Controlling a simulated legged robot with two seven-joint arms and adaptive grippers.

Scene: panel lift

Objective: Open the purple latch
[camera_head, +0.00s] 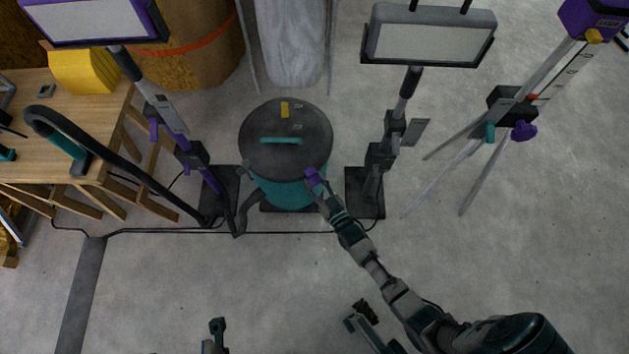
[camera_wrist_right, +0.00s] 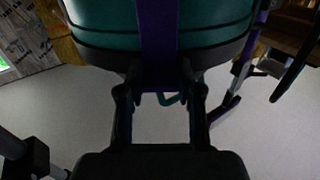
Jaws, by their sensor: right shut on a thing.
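The purple latch (camera_head: 313,180) is on the front right side of a teal drum (camera_head: 283,190) with a dark round lid (camera_head: 270,150) and a teal handle. My right gripper (camera_head: 319,191) reaches it from the lower right. In the right wrist view the latch is a purple strip (camera_wrist_right: 157,35) running down the teal wall. My right gripper's fingers (camera_wrist_right: 159,98) are on either side of its lower end, shut on it. Its exact contact with the fingers is dark and hard to make out.
A lamp stand (camera_head: 385,150) is close right of the drum, another (camera_head: 190,150) left of it. A black hose (camera_head: 130,165) arches at left beside a wooden table (camera_head: 60,130). A tripod (camera_head: 490,130) stands at right. The floor in front is mostly clear.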

